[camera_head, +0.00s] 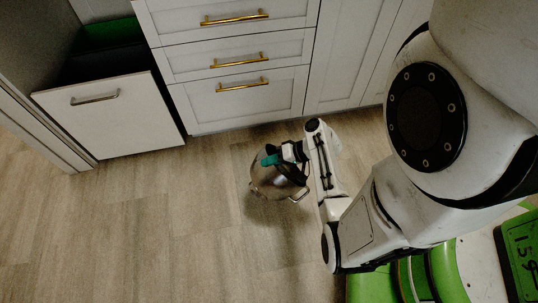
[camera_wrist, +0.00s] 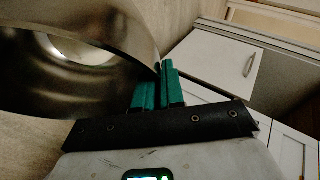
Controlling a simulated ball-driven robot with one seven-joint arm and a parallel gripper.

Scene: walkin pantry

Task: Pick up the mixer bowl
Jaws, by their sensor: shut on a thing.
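The mixer bowl (camera_head: 272,183) is a shiny metal bowl with a handle, low in the middle of the head view and in front of the drawers. My gripper (camera_head: 270,160) is at its upper rim. In the wrist view the bowl (camera_wrist: 75,85) fills the upper left, with a bright spot inside it. The teal fingers of my gripper (camera_wrist: 158,88) are shut on the bowl's rim, one on each side of its wall. I cannot tell whether the bowl touches the floor.
A white drawer front (camera_head: 112,115) stands pulled out at the left, with a green-rimmed bin (camera_head: 108,33) behind it. White drawers (camera_head: 240,95) with gold handles line the back wall. The wooden floor (camera_head: 150,235) is clear at the left and front.

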